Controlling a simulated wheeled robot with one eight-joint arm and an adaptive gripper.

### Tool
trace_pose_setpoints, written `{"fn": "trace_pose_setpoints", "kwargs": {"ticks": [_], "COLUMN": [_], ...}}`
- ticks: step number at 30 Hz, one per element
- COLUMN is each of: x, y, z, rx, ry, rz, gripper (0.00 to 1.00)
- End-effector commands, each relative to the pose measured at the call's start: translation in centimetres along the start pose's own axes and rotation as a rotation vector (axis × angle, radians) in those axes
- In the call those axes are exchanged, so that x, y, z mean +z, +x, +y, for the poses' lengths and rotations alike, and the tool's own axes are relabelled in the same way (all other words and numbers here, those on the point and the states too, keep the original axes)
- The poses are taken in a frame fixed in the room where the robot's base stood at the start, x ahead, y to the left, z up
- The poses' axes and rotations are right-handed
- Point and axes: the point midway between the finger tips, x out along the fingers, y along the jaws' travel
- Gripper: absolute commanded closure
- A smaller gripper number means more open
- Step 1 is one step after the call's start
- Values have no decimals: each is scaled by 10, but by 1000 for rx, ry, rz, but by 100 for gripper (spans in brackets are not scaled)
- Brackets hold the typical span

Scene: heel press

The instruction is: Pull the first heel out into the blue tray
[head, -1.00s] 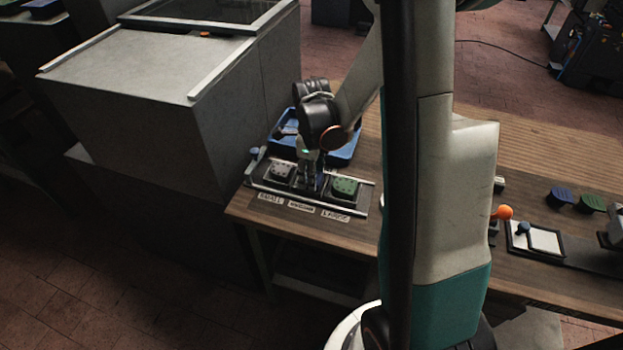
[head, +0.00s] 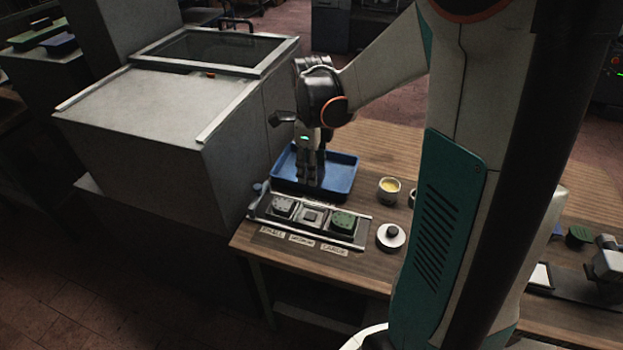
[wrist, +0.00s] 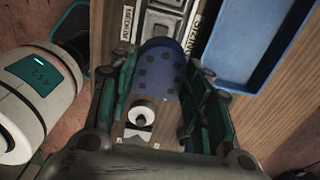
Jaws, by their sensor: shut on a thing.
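My gripper (head: 310,182) is over the blue tray (head: 346,180) in the head view, fingers pointing down. In the wrist view my gripper (wrist: 155,100) is shut on a blue heel (wrist: 160,68) with dark dots, held between the green fingers. I cannot tell the heel apart against the tray in the head view, nor its height above the floor of the tray. The press fixture (head: 360,239) stands in front of the tray. A pale dotted piece (head: 283,205) sits in its left place and a green one (head: 343,219) in its right. Its middle place (head: 311,215) shows no heel.
A large grey cabinet (head: 140,110) stands close on the left. A cup with yellow contents (head: 389,188) and a round white pot with a dark knob (head: 391,236) stand right of the tray and fixture. Labels lie along the fixture's front.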

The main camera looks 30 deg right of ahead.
Motion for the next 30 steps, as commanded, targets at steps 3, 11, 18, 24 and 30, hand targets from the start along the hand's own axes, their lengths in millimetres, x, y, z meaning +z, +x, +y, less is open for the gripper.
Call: {"fn": "trace_pose_setpoints", "kwargs": {"ticks": [3,11,18,24,30], "x": [0,0,0,0,0], "y": [-22,-42,-56,-66,-69], "z": [0,0,0,0,0], "rx": [0,0,0,0,0], "ry": [0,0,0,0,0], "rz": [0,0,0,0,0], "gripper": [79,79,79,79,79]}}
